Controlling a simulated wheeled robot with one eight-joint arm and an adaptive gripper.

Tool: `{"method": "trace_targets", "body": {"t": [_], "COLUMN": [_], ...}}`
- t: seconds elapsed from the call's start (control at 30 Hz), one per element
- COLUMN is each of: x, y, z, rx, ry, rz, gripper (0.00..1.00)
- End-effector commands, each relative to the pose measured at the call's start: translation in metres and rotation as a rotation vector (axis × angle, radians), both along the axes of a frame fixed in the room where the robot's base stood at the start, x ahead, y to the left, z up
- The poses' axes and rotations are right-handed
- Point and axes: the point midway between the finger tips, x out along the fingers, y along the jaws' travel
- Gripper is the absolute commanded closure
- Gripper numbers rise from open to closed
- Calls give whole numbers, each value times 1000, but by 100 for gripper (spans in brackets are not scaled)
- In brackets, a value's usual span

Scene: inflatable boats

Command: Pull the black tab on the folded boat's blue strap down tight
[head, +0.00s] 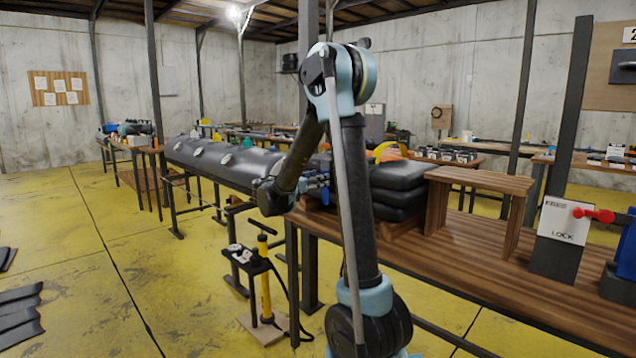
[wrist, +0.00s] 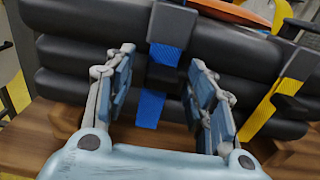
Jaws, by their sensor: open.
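The folded boat (head: 400,192) is a stack of black rolls on the wooden bench, and its rolls fill the wrist view (wrist: 80,55). Its blue strap (wrist: 150,108) runs down the front face. A black buckle (wrist: 173,25) sits at the strap's top, and a dark piece that looks like the black tab (wrist: 162,76) crosses the strap lower down. My gripper (wrist: 160,60) is open, with one finger on each side of the strap and tab. Nothing is held; contact cannot be told. In the head view my gripper (head: 318,181) is at the boat's left end, partly behind my arm.
A yellow strap (wrist: 260,115) with a black buckle (wrist: 300,64) is right of the blue one. A wooden stand (head: 480,182) and a lock board (head: 562,232) are right of the boat. A yellow pump (head: 265,275) stands on the floor below.

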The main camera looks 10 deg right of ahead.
Motion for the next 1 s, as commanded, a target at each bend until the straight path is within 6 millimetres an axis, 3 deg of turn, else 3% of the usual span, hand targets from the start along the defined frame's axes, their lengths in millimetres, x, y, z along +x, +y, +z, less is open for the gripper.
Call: {"method": "trace_targets", "body": {"t": [0.37,0.5,0.6,0.77,1.0], "x": [3,3,3,3,5], "y": [-4,-4,-3,-3,-2], "z": [0,0,0,-3,-34], "rx": [0,0,0,0,0], "ry": [0,0,0,0,0], "rz": [0,0,1,2,3], "gripper": [50,82,100,100,100]}}
